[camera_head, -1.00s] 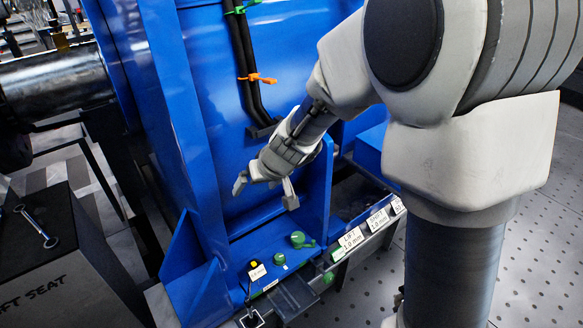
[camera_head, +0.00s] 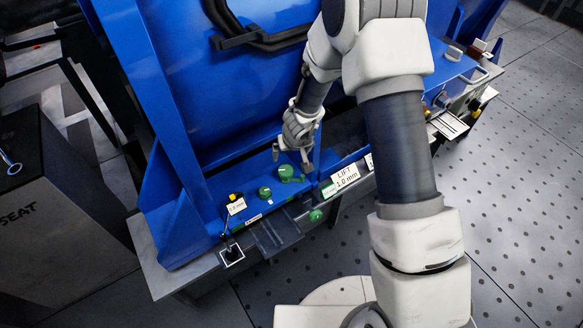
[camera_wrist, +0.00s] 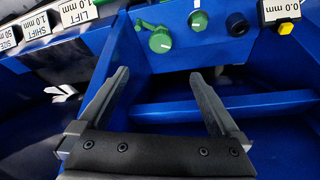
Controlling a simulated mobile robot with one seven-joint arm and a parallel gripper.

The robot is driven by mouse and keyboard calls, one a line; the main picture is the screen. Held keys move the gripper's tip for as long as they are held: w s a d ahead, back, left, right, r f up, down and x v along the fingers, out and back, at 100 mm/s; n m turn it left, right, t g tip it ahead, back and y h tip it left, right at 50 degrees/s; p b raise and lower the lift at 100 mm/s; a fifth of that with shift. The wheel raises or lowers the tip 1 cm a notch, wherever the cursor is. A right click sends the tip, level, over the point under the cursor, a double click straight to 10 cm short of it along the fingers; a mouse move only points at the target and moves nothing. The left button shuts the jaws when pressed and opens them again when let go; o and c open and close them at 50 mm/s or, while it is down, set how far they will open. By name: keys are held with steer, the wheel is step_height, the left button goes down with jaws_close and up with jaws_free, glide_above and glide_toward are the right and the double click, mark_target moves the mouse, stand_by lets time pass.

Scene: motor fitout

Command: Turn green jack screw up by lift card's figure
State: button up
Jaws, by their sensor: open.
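A round green screw head with a bar handle (camera_head: 285,172) sits on the blue foot plate; it also shows in the wrist view (camera_wrist: 160,41). A second, plain round green head (camera_head: 265,192) is beside it, also in the wrist view (camera_wrist: 199,21). I cannot tell for sure which is the jack screw. The lift card (camera_head: 344,177) reads LIFT 1.0 mm; it shows in the wrist view too (camera_wrist: 77,11). My gripper (camera_head: 292,162) is open and empty, just behind the barred green head; in the wrist view its fingers (camera_wrist: 158,75) are apart with that head beyond them.
A yellow-topped gauge tag (camera_head: 236,205) reads 0.0 mm in the wrist view (camera_wrist: 283,10). A third green round part (camera_head: 316,215) is on the bench's front edge. A blue upright rib and motor wall stand close around my gripper. A dark block (camera_head: 60,220) marked SEAT is at left.

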mark_target(286, 169)
steer(key=b+x, duration=0.6)
steer(key=x, duration=1.1)
steer(key=shift+r, duration=0.1)
steer(key=c, duration=1.4)
